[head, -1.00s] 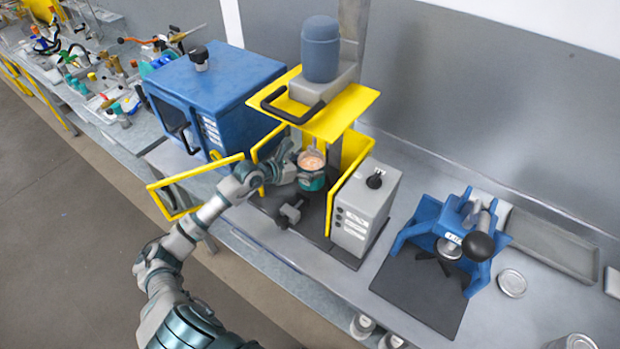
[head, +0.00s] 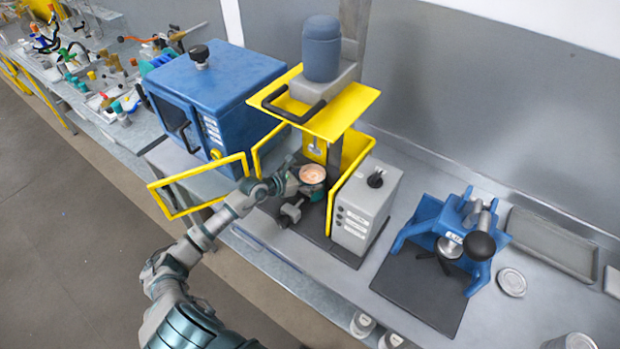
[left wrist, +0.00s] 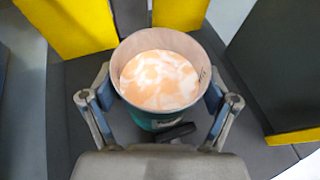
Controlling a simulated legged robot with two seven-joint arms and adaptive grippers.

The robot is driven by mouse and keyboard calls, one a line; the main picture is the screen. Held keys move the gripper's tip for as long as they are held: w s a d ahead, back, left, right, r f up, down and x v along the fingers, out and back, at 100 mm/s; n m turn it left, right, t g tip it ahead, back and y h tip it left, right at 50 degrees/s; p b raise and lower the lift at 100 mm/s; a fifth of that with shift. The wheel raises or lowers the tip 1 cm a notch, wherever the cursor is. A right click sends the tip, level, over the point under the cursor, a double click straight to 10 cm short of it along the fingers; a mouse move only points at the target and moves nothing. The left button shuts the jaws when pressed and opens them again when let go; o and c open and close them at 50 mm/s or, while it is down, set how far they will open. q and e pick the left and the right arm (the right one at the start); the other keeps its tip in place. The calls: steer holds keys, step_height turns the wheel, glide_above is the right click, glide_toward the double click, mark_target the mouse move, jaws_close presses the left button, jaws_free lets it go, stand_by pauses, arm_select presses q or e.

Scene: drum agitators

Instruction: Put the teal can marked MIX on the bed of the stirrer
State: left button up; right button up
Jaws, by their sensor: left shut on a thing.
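The teal can (head: 313,190) is open at the top, with a swirled peach and white mix inside. In the left wrist view the can (left wrist: 160,118) sits upright between the fingers, its label mostly hidden. My left gripper (head: 297,181) is shut on the can from its left side. The stirrer has a yellow guard (head: 318,115), a grey-blue motor (head: 321,50) on top and a dark bed (head: 330,240). The can is over the bed's area; I cannot tell whether it touches the bed. My right gripper is not in view.
A yellow gate frame (head: 180,208) stands swung out at the left, close to my left arm. A grey control box (head: 362,212) stands right of the can. A blue cabinet (head: 215,95) is at the left and a blue press (head: 455,235) at the right.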

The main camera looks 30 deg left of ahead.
arm_select(q)
steer(key=o, duration=1.5)
steer(key=shift+s, duration=0.1)
steer(key=b+v, duration=0.1)
steer(key=v, duration=1.1)
steer(key=shift+r, duration=0.1)
